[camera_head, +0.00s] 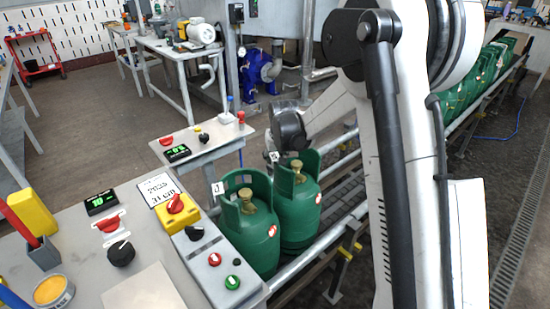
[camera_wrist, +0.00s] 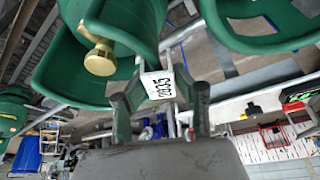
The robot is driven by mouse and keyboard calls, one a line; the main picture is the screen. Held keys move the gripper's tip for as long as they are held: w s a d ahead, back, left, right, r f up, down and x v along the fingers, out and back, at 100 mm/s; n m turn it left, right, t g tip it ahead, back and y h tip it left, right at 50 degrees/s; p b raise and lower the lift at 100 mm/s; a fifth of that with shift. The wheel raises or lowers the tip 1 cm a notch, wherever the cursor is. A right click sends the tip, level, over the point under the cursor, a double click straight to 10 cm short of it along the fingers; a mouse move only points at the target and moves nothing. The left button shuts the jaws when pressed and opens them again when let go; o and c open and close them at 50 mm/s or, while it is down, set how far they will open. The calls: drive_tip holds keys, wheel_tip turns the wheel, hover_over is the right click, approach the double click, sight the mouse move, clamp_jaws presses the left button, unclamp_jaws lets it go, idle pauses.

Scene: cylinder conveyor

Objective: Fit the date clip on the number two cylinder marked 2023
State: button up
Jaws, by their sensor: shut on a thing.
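My gripper (camera_wrist: 160,92) is shut on a small white date clip (camera_wrist: 164,85), whose dark digits appear turned and look like 2035. A green cylinder with a brass valve (camera_wrist: 101,57) is beside the clip at upper left in the wrist view; whether they touch is unclear. Another green collar (camera_wrist: 262,42) is at upper right. In the head view, the clip (camera_head: 273,156) is at the collar of the rear cylinder (camera_head: 298,212). The front cylinder (camera_head: 250,238) has a white tag (camera_head: 217,188) on its collar. I cannot read 2023 on either cylinder.
The cylinders stand by the conveyor rail (camera_head: 318,243), close to the control panel (camera_head: 205,262). A printed white card (camera_head: 158,188) lies on the grey bench beside a yellow switch box. More green cylinders (camera_head: 478,82) line the conveyor at the back right.

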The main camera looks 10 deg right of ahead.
drive_tip(key=shift+f+b, duration=0.35)
drive_tip(key=shift+f, duration=0.15)
drive_tip(key=o, duration=1)
drive_tip(key=shift+c, duration=0.2)
drive_tip(key=shift+r, duration=0.15)
drive_tip(key=v, duration=1.1)
drive_tip(key=shift+s+r, duration=0.2)
drive_tip(key=shift+r, duration=0.15)
drive_tip(key=s+r+t, duration=0.1)
drive_tip(key=s+r, duration=0.4)
drive_tip(key=s, duration=0.4)
drive_tip(key=s+r, duration=0.4)
drive_tip(key=s, duration=0.5)
drive_tip(key=s+f+t, duration=0.1)
drive_tip(key=s+f, duration=0.2)
drive_tip(key=s, duration=1.5)
drive_tip(key=shift+t, duration=0.4)
